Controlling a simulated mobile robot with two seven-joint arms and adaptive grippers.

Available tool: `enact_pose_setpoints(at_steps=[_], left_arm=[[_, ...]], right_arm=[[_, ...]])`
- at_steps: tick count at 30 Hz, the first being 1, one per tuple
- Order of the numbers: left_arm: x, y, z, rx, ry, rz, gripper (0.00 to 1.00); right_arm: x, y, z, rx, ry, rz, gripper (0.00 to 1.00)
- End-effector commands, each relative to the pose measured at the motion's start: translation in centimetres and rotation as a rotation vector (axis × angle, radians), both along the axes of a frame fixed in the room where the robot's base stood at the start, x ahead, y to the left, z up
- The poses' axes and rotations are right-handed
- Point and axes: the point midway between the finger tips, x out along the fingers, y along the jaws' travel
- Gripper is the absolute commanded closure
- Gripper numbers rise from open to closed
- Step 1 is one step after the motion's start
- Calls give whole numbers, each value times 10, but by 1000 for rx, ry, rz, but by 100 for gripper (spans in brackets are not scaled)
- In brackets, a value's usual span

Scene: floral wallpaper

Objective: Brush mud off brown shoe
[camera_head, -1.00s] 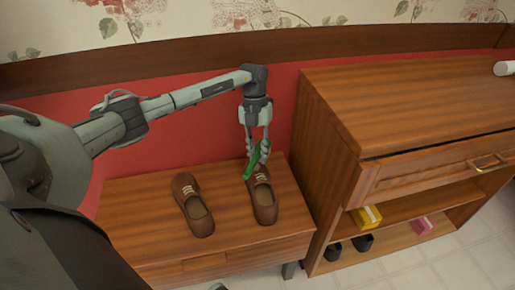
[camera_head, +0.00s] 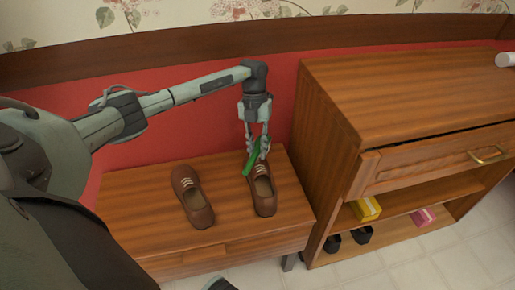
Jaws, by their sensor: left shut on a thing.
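Two brown shoes stand on a low wooden bench (camera_head: 135,203). The left brown shoe (camera_head: 197,212) stands alone, with pale laces and its opening facing up. The right brown shoe (camera_head: 266,207) is under my left gripper (camera_head: 257,150). My left gripper points down and is shut on a green brush (camera_head: 252,158). The brush is tilted and lies at the far, laced end of the right shoe; I cannot tell for sure whether it touches. Mud is too small to make out. My right gripper does not show.
A taller wooden cabinet (camera_head: 410,85) stands close to the right of the bench. Its shelves hold a yellow box (camera_head: 366,208), a pink box (camera_head: 424,217) and dark shoes (camera_head: 362,235). A white roll (camera_head: 506,59) lies on top. A red wall is behind.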

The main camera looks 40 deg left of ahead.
Motion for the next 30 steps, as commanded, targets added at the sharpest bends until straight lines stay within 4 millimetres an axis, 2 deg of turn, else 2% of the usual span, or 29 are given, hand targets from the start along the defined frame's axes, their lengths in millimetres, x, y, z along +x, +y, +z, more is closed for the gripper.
enact_pose_setpoints(at_steps=[30], left_arm=[[-3,-4,-17,-1,-1,0,100]], right_arm=[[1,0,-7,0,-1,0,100]])
